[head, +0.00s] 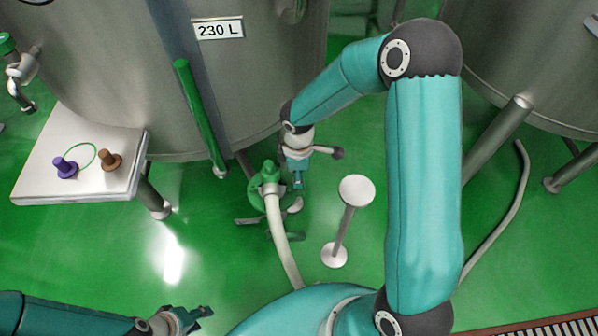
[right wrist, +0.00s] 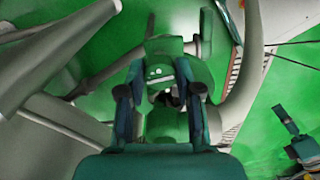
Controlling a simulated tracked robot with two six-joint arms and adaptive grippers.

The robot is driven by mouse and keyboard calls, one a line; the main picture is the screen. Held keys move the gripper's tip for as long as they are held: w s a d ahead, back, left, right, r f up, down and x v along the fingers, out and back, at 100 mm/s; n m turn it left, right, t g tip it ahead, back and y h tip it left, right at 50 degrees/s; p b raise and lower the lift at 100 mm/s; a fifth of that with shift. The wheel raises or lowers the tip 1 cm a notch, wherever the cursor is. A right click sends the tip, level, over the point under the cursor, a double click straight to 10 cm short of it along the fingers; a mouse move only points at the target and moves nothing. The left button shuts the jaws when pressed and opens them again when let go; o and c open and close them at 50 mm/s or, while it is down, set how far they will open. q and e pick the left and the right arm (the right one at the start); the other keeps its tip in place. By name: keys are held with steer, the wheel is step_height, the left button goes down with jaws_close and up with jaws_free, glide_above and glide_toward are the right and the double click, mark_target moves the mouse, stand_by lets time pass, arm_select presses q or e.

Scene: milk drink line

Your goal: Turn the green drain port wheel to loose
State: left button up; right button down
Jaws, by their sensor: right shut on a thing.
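The green drain port (head: 265,182) sits low in front of the 230 L tank, with a pale hose running down from it. My right gripper (head: 298,185) reaches down from above, just right of the port. In the right wrist view my right gripper (right wrist: 162,95) has its two fingers on either side of a green part with light dots, which looks like the drain port wheel (right wrist: 158,72). It is shut on this part. The wheel's far side is hidden. My left gripper (head: 203,312) is low at the left, away from the port, and looks open and empty.
A pale side table (head: 70,190) at the left holds a purple knob piece (head: 65,168) and a brown one (head: 109,160). A white round-topped stand (head: 356,191) is close right of the port. Tank legs and hoses cross the green floor.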

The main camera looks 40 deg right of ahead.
steer(key=shift+n+p, duration=0.7)
steer(key=shift+n, duration=1.3)
steer(key=c, duration=1.1)
jaws_free()
steer(key=shift+o, duration=0.2)
steer(key=shift+r, duration=0.6)
step_height(320, 180, up, 11)
steer(key=shift+f, duration=0.15)
